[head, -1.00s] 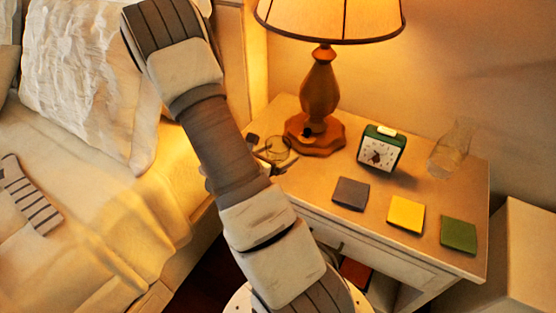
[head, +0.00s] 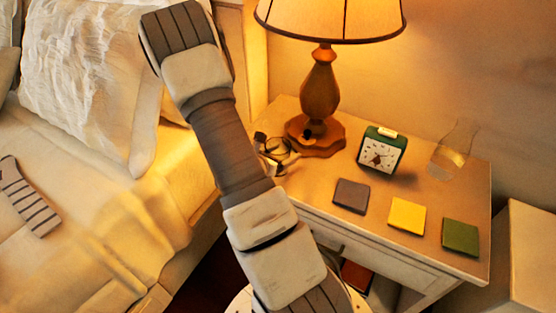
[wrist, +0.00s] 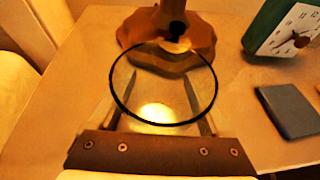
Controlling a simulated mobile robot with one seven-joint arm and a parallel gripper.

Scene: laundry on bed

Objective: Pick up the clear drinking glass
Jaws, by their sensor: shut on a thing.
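The clear drinking glass (wrist: 150,68) stands out in the wrist view by its round dark rim, with a bright patch seen through it. My gripper (wrist: 163,102) has one finger on each side of the glass and is shut on it. In the head view the glass (head: 279,147) is small, left of the lamp base and partly hidden by my arm. My gripper (head: 270,152) there is mostly behind my forearm. I cannot tell whether the glass touches the nightstand or is just above it.
On the nightstand (head: 320,200) are a lamp (head: 319,88) close behind the glass, a green clock (head: 381,150), a clear carafe-like vessel (head: 452,155), and grey (head: 351,195), yellow (head: 407,213) and green (head: 460,236) squares. The bed (head: 90,240) is at left.

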